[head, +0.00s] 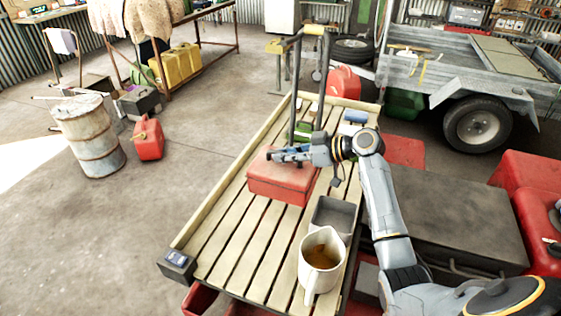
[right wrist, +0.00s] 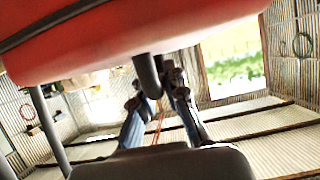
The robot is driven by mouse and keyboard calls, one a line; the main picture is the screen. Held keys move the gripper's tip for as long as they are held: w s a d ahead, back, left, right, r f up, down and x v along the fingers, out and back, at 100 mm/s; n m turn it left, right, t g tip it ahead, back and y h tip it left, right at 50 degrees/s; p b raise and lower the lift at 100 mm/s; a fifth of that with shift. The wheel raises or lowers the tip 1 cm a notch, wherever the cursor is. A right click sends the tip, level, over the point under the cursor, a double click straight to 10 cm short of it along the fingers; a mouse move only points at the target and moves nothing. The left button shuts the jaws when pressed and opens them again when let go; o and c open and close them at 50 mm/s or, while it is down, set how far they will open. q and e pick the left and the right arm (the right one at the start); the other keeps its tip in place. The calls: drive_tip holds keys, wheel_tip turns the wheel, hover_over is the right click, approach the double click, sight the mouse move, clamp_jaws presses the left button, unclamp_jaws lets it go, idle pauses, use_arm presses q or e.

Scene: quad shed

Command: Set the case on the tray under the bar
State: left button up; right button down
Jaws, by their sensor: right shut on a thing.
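The red case (head: 280,185) is over the middle of the wooden slatted tray (head: 215,243), near its left side. I cannot tell whether its underside touches the slats. My right gripper (head: 275,154) is at the top of the case, shut on its handle. In the right wrist view, which looks upside down, the red case (right wrist: 120,42) fills the top, and the right gripper's fingers (right wrist: 158,95) close around the dark handle (right wrist: 149,75). My left gripper is not in view.
A grey open box (head: 332,215) and a white jug (head: 321,262) with brown contents stand on the near right of the tray. A blue item (head: 355,117) and a green item (head: 303,131) lie near its far end. The near left slats are clear.

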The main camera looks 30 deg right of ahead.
sight(281, 166)
drive_tip(key=shift+w+f, duration=0.25)
drive_tip(key=shift+w, duration=0.1)
drive_tip(key=shift+w+a+f, duration=0.2)
drive_tip(key=shift+w+f, duration=0.15)
drive_tip(key=shift+f, duration=0.15)
wheel_tip(281, 166, down, 3)
drive_tip(key=shift+r+p, duration=0.1)
drive_tip(key=shift+p, duration=0.95)
drive_tip(key=shift+f, duration=0.2)
drive_tip(key=c, duration=1.5)
unclamp_jaws()
drive_tip(key=shift+f, duration=0.15)
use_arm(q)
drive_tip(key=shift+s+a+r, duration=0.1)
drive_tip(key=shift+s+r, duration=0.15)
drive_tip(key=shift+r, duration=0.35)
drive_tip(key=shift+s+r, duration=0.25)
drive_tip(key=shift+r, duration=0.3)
use_arm(e)
drive_tip(key=shift+o, duration=0.6)
